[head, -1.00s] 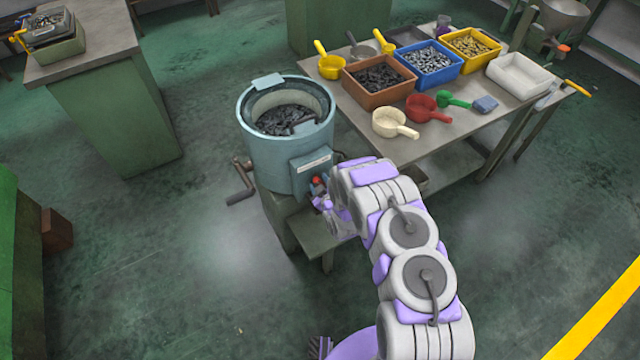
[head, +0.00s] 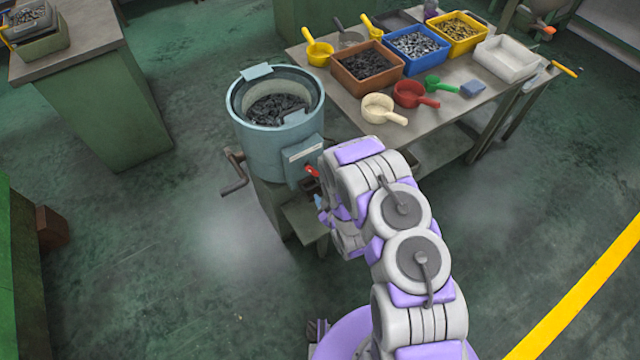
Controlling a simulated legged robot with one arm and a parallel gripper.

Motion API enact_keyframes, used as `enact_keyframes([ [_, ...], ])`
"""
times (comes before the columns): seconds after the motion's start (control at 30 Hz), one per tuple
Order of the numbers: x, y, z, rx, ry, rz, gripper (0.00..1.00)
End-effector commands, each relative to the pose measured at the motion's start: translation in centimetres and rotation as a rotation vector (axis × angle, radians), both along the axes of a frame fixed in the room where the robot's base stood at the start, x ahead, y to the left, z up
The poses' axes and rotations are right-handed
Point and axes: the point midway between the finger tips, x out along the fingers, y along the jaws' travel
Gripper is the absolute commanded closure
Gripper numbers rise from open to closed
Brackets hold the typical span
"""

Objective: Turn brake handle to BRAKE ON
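The pale blue round drum machine (head: 262,137) stands left of centre, with dark parts inside its bowl. A small red-ended handle (head: 312,172) sticks out at its front right, below a white label plate (head: 304,151); its lettering is too small to read. I cannot tell for certain that this is the brake handle. A dark crank (head: 236,175) projects from the machine's left side. My gripper (head: 325,208) is low beside the machine's front, just below the red handle. It is mostly hidden by my arm, and its fingers cannot be made out.
A work table (head: 447,112) at the back right holds a brown bin (head: 366,87), a blue bin, a yellow bin, a white tray (head: 507,75) and several scoops. A green cabinet (head: 105,115) stands at the left. The floor left of the machine is clear.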

Motion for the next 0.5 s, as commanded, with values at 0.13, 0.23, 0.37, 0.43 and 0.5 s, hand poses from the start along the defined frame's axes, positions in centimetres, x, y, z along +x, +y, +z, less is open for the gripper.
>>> enact_keyframes([
  [0.13,-1.8,-0.7,0.7,0.0,0.001,0.001,0.51],
  [0.23,-2.5,-1.0,0.9,-0.001,0.003,0.001,0.51],
  [0.37,-3.0,-1.1,1.0,-0.001,0.003,0.001,0.51],
  [0.43,-3.0,-1.1,1.1,0.0,0.002,0.001,0.51],
  [0.5,-3.0,-1.1,1.1,0.0,0.001,0.0,0.51],
])
